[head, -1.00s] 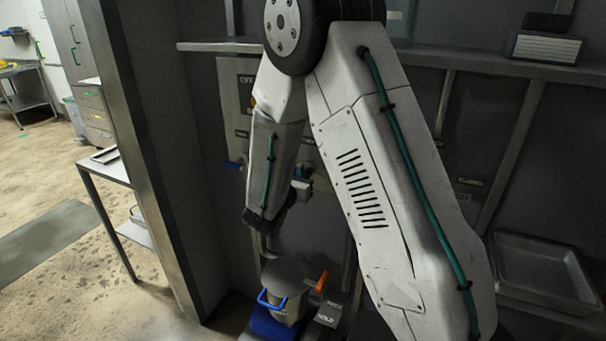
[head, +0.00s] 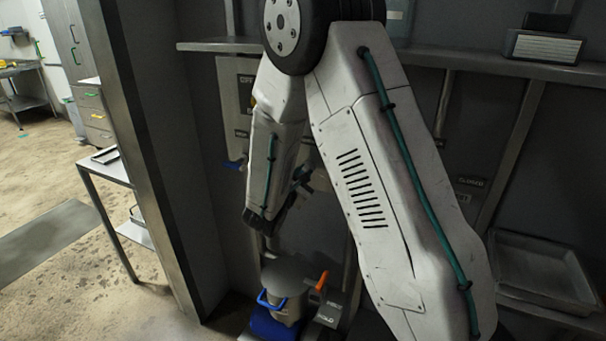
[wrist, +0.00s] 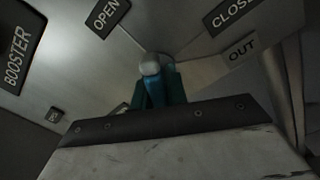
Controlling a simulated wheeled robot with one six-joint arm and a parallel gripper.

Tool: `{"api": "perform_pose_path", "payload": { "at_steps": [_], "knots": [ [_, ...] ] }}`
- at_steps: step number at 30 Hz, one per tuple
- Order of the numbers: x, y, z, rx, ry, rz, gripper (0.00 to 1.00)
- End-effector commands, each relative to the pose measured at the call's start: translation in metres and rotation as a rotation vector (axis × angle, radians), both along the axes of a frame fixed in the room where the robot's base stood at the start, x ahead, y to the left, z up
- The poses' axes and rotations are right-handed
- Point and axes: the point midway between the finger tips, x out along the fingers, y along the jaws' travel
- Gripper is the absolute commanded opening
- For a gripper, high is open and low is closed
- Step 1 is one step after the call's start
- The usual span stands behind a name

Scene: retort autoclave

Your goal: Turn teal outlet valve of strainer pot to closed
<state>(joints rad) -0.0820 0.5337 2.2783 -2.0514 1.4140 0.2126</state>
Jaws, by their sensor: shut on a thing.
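In the wrist view a teal-blue valve handle (wrist: 154,92) with a pale rounded end (wrist: 150,65) stands between the fingers of my gripper (wrist: 157,84). The gripper is shut on it. An OPEN label (wrist: 106,14) lies to its upper left, a CLOSED label (wrist: 231,14) to its upper right and an OUT label (wrist: 240,50) below that. In the head view my gripper (head: 303,178) is small and dark against the panel, partly behind my arm. The handle cannot be made out there, and I cannot tell which body is the strainer pot.
A BOOSTER label (wrist: 17,58) is at the wrist view's left. In the head view a grey pot (head: 285,284) with blue and orange handles stands low below my wrist. A metal tray (head: 541,270) lies at right.

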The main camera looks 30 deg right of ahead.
Motion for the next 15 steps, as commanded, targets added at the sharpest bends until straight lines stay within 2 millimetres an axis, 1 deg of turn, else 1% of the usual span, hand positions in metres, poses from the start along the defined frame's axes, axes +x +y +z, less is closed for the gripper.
{"api": "perform_pose_path", "payload": {
  "at_steps": [15],
  "knots": [
    [-0.0008, -0.0004, -0.0005, 0.269, -0.406, -0.001, 0.00]
  ]
}}
